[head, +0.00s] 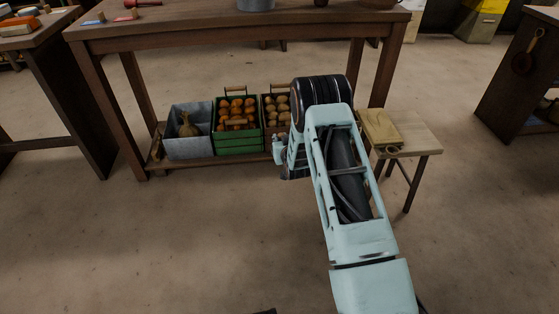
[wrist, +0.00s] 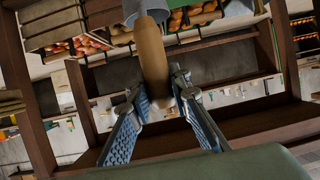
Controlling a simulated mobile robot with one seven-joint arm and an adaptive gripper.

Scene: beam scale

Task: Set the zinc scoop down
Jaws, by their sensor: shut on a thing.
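The zinc scoop shows in the wrist view as a brown wooden handle (wrist: 152,60) with part of a grey metal end (wrist: 145,8) at the top edge. My gripper (wrist: 160,92) is shut on the handle, one finger on each side of it. The scoop points away from the gripper, and most of its metal part is out of frame.
A wooden table (head: 230,30) stands ahead. Its lower shelf holds a grey bin (head: 188,146), a green crate (head: 238,142) and a wooden crate (head: 270,100). A small side table (head: 422,141) stands at right with a tan object (head: 380,128) on it. Open floor lies in front.

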